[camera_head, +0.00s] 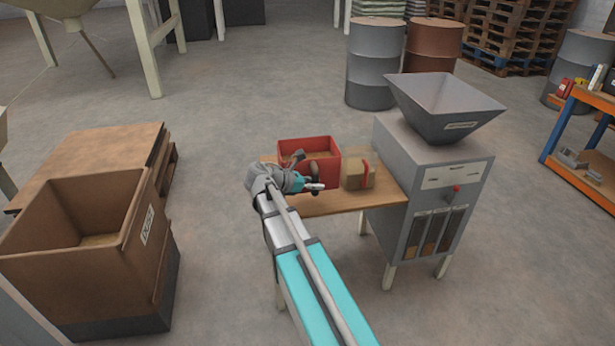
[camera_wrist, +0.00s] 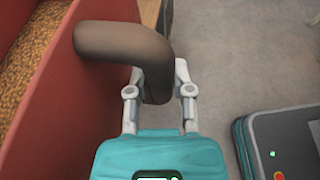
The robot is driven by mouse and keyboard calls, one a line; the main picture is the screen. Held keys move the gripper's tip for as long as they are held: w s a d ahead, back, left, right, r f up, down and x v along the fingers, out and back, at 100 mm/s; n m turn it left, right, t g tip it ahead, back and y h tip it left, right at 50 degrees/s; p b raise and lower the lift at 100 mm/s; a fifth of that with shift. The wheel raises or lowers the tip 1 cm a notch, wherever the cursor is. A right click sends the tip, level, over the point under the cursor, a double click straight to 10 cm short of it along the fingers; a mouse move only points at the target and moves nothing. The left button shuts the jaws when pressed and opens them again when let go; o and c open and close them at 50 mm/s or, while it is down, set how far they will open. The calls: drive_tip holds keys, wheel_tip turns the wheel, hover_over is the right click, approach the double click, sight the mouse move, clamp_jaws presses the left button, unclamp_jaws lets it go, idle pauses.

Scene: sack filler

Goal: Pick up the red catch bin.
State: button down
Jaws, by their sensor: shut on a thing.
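The red catch bin (camera_head: 322,171) is at the wooden shelf (camera_head: 345,202) in front of the grey filling machine (camera_head: 410,175). In the wrist view the bin's red wall (camera_wrist: 60,95) is on the left, with golden grain inside. A dark curved handle (camera_wrist: 105,42) sticks out from this wall. My gripper (camera_head: 298,163) is at the bin's near left side. In the wrist view my gripper (camera_wrist: 160,78) is shut on the handle, with one finger on each side. My arm hides part of the bin's near side, and I cannot tell whether its bottom touches the shelf.
A tan box with a red strip (camera_head: 357,172) stands close to the bin's right on the shelf. The machine's dark hopper (camera_head: 440,105) rises behind to the right. A large brown crate (camera_head: 75,240) stands at left. Floor between crate and shelf is clear.

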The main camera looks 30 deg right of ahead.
drive_tip(key=shift+s+r, duration=0.2)
drive_tip(key=shift+s, duration=0.25)
drive_tip(key=shift+s+r, duration=0.2)
drive_tip(key=shift+s, duration=0.25)
drive_tip(key=shift+r+p, duration=0.1)
drive_tip(key=shift+p, duration=0.2)
drive_tip(key=shift+a+r+p, duration=0.1)
drive_tip(key=shift+r+p, duration=0.4)
wheel_tip(320, 180, up, 37)
drive_tip(key=p, duration=3.7)
drive_tip(key=shift+s, duration=0.1)
